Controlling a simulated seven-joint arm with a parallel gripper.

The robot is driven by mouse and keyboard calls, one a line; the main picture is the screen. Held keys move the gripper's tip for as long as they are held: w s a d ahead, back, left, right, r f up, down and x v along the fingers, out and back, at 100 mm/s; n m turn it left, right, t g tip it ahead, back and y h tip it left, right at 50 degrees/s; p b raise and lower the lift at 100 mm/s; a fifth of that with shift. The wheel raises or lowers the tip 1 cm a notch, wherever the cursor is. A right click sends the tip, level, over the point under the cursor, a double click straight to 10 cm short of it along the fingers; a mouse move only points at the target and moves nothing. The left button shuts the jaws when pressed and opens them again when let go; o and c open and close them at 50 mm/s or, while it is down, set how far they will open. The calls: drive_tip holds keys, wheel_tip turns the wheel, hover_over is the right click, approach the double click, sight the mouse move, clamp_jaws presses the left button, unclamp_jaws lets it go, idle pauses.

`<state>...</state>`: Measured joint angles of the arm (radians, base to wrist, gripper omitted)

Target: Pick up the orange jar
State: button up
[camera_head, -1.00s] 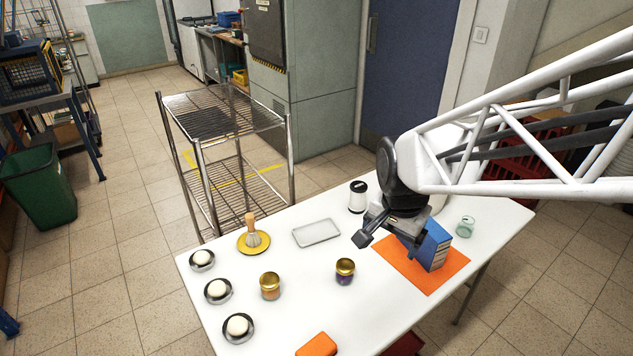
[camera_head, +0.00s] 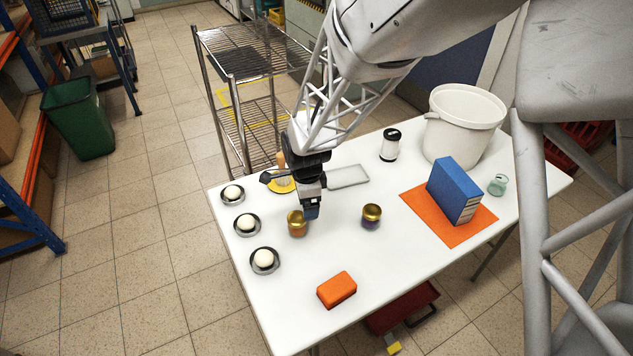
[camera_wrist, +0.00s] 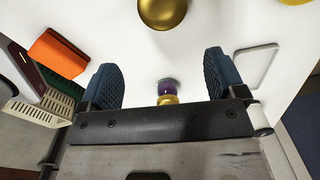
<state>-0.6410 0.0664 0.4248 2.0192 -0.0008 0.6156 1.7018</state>
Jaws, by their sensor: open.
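The orange jar (camera_head: 297,229) has a gold lid and stands upright on the white table. In the head view my gripper (camera_head: 311,208) is just beside it on the right, pointing down and overlapping its edge. In the wrist view a gold lid (camera_wrist: 163,12), likely the orange jar's, is at the top edge, beyond my fingertips; the jar's body is hidden there. My gripper's blue fingers are apart with nothing held between them (camera_wrist: 160,80). A purple jar with a gold lid (camera_head: 371,216) stands farther right; it also shows in the wrist view (camera_wrist: 167,92).
Several dark dishes with white round items (camera_head: 247,225) line the left edge. A yellow plate with a brush (camera_head: 281,185) and a grey tray (camera_head: 348,176) lie behind. An orange block (camera_head: 337,290) is in front. A blue box (camera_head: 454,190) and white bucket (camera_head: 464,122) stand right.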

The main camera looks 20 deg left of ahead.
sight(296, 217)
drive_tip(key=shift+m, duration=0.4)
drive_tip(key=a+f, duration=0.3)
drive_tip(key=shift+s+a+f, duration=0.2)
drive_tip(key=shift+s, duration=0.1)
drive_tip(key=shift+f, duration=1.3)
drive_tip(key=shift+d+f, duration=0.15)
drive_tip(key=shift+f, duration=2.4)
drive_tip(key=shift+c, duration=0.3)
drive_tip(key=c, duration=1.1)
